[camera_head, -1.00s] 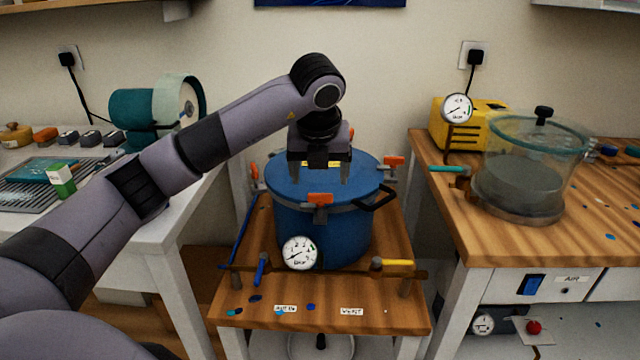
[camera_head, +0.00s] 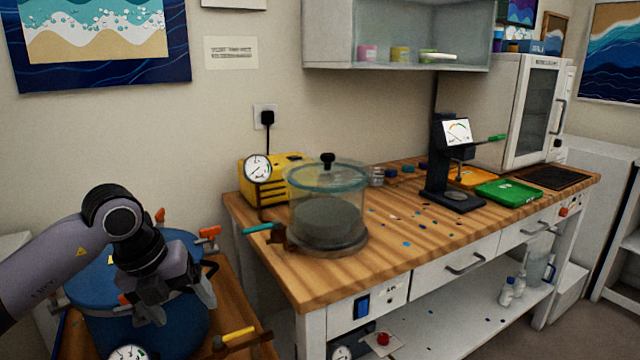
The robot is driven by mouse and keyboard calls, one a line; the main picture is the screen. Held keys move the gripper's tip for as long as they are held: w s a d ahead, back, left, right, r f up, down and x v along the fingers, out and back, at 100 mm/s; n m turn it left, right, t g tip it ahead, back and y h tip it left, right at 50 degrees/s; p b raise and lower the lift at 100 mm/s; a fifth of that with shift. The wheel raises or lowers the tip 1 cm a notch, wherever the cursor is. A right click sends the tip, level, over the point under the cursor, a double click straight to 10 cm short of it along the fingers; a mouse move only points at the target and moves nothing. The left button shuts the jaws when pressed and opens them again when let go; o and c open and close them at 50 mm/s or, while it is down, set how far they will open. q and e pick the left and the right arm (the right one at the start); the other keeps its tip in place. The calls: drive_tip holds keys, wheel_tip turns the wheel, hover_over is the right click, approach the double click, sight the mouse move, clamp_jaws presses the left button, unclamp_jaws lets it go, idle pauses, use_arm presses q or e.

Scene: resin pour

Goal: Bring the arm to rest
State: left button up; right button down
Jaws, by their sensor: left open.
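My left arm comes in from the lower left. Its left gripper (camera_head: 178,303) is open and empty, in front of and above the blue pressure pot (camera_head: 85,285). The pot is a wide blue vessel with orange clamps around its lid, standing on a low wooden stand (camera_head: 235,295). The gripper and wrist hide part of the lid and the pot's right side. I cannot tell how far the fingertips are from the pot. My right gripper is not in view.
A clear vacuum chamber (camera_head: 328,222) with a teal rim stands on the wooden bench (camera_head: 425,235) to the right, beside a yellow pump (camera_head: 270,172). A black gauge stand (camera_head: 447,165), a green tray (camera_head: 510,192) and a white oven (camera_head: 510,110) are farther right.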

use_arm(q)
drive_tip(key=s+d+f+m+g+h+p, duration=0.1)
drive_tip(key=s+d+h, duration=0.25)
drive_tip(key=d, duration=0.35)
drive_tip(key=s+d+f+m+g+h, duration=0.1)
drive_tip(key=s+d+f+g+h, duration=0.2)
drive_tip(key=d, duration=0.4)
drive_tip(key=s+d+r+n+t+h+p, duration=0.25)
drive_tip(key=d+r+n+t+h, duration=0.3)
drive_tip(key=h, duration=0.55)
drive_tip(key=a+f+n+t+y+p, duration=0.1)
drive_tip(key=a+f+n+t+y, duration=1)
drive_tip(key=n, duration=0.9)
drive_tip(key=s+a+f+n+g+y, duration=0.2)
drive_tip(key=s+f+n+y, duration=0.1)
drive_tip(key=s+f, duration=0.3)
drive_tip(key=s+a+f+n+g+y+p, duration=0.1)
drive_tip(key=s+a+f+n+g+y, duration=0.2)
drive_tip(key=s+f, duration=0.4)
drive_tip(key=shift+f+n, duration=0.35)
drive_tip(key=shift+f, duration=0.1)
drive_tip(key=shift+a+y, duration=0.1)
drive_tip(key=shift+y, duration=0.15)
